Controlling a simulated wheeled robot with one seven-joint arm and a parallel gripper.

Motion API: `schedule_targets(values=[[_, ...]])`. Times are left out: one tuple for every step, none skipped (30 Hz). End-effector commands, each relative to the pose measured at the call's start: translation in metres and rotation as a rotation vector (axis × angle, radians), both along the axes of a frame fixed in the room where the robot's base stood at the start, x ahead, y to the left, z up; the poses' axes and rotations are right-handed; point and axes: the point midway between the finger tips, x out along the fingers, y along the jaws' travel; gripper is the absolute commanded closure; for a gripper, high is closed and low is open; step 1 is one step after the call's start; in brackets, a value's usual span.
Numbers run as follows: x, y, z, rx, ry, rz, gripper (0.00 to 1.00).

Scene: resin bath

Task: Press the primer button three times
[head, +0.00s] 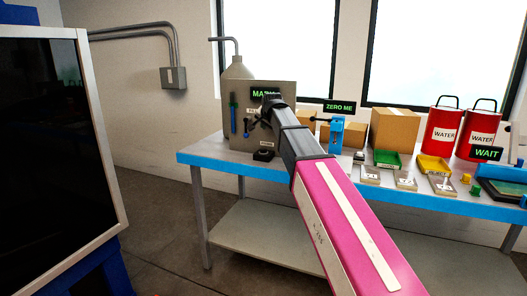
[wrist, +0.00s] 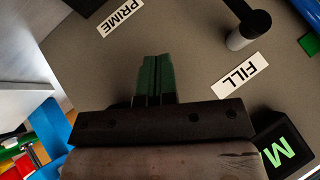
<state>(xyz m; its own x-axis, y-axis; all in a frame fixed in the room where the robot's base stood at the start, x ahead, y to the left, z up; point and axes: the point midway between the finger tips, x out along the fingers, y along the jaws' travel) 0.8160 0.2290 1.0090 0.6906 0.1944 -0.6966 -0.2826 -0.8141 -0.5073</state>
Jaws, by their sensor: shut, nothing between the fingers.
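My gripper (wrist: 155,58) is shut, its two green fingers together and empty, in front of the grey dispenser panel (wrist: 90,65). In the wrist view the panel appears upside down, with a PRIME label (wrist: 120,17) beyond the fingertips and a FILL label (wrist: 240,75) to their right. No button is clearly visible there; my fingers may hide it, and contact cannot be told. In the head view, the grey dispenser (head: 285,95) stands at the table's left end, partly covered by my arm. A small black part (head: 263,155) lies at its foot.
A dark spout or lever (wrist: 243,30) sticks out of the panel right of my fingers. A green display (wrist: 283,152) is at lower right. A blue stand (head: 336,135), cardboard box (head: 394,128) and red water cans (head: 443,130) stand along the table (head: 220,158).

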Motion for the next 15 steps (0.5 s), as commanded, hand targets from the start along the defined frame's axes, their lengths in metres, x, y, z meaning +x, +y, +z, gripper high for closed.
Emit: schedule_targets(values=[[-0.001,0.0,-0.006,0.0,0.0,0.0,1.0],[-0.001,0.0,-0.009,0.0,0.0,0.0,1.0],[-0.001,0.0,-0.014,0.0,0.001,0.0,1.0],[-0.001,0.0,-0.018,0.0,0.001,0.0,1.0],[-0.001,0.0,-0.022,0.0,0.002,0.001,1.0],[-0.001,0.0,-0.027,0.0,0.002,0.001,1.0],[-0.001,0.0,-0.031,0.0,0.001,0.0,1.0],[-0.001,0.0,-0.034,0.0,0.001,0.0,1.0],[-0.001,0.0,-0.039,0.0,0.001,0.0,1.0],[-0.001,0.0,-0.043,0.0,0.001,0.0,1.0],[-0.001,0.0,-0.047,0.0,0.001,0.0,1.0],[-0.001,0.0,-0.052,0.0,0.001,0.0,1.0],[-0.001,0.0,-0.055,0.0,0.001,0.0,1.0],[-0.001,0.0,-0.058,0.0,0.001,0.001,1.0],[-0.001,0.0,-0.062,0.0,0.0,0.0,1.0]])
